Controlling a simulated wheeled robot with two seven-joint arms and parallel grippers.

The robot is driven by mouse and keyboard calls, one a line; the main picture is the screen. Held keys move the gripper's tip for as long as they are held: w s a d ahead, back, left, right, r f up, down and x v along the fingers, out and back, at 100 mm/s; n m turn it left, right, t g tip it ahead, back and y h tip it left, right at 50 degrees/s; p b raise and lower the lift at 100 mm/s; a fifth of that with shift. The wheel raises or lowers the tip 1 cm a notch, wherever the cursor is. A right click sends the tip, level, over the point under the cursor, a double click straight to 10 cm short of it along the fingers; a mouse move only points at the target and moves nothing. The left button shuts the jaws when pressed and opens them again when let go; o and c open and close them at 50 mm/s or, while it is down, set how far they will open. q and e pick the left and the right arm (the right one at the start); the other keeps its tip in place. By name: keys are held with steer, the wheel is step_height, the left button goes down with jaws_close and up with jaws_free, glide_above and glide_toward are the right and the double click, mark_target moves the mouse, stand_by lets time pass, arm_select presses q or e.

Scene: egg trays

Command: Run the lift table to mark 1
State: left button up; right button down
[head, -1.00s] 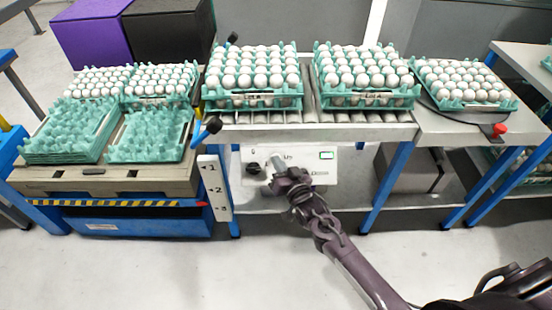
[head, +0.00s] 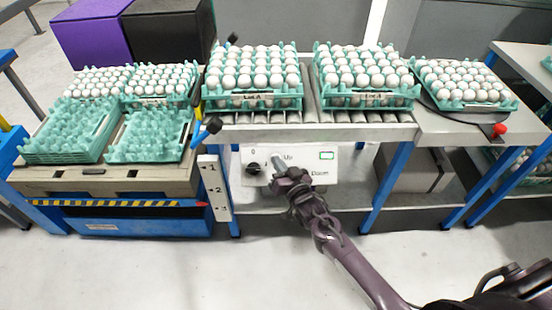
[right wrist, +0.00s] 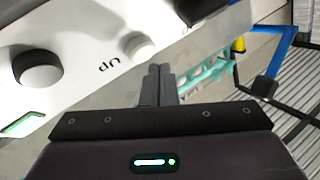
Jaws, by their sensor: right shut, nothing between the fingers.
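The lift table (head: 105,222) stands at the left under a wooden pallet with egg trays. Its red pointer (head: 201,204) is below mark 2, near mark 3, on the white mark plate (head: 212,172). The white control panel (head: 312,178) hangs under the roller bench, with "Up" and "Down" labels and a black knob (head: 253,168). My right gripper (head: 277,160) is shut and empty in front of it. In the right wrist view, its fingertips (right wrist: 157,68) are close to the pale Up button (right wrist: 138,46); I cannot tell whether they touch. My left gripper is out of view.
Two stacks of egg trays (head: 254,98) stand on the roller bench (head: 340,131). Another full tray (head: 470,104) is at the right, near a red knob (head: 499,130). A blue-and-black handle (head: 213,125) is beside the lift table. The floor in front is clear.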

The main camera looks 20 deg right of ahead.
stand_by(0.4)
steer(key=shift+w+d+f+b, duration=0.1)
steer(key=shift+w+f+b, duration=0.2)
stand_by(0.5)
steer(key=shift+w+d+f+b, duration=0.1)
steer(key=shift+w+f+b, duration=0.25)
steer(key=shift+b, duration=0.1)
steer(key=shift+d+f+b, duration=0.1)
steer(key=shift+d+b, duration=0.15)
steer(key=shift+b, duration=0.1)
stand_by(0.4)
steer(key=shift+f, duration=0.15)
stand_by(5.5)
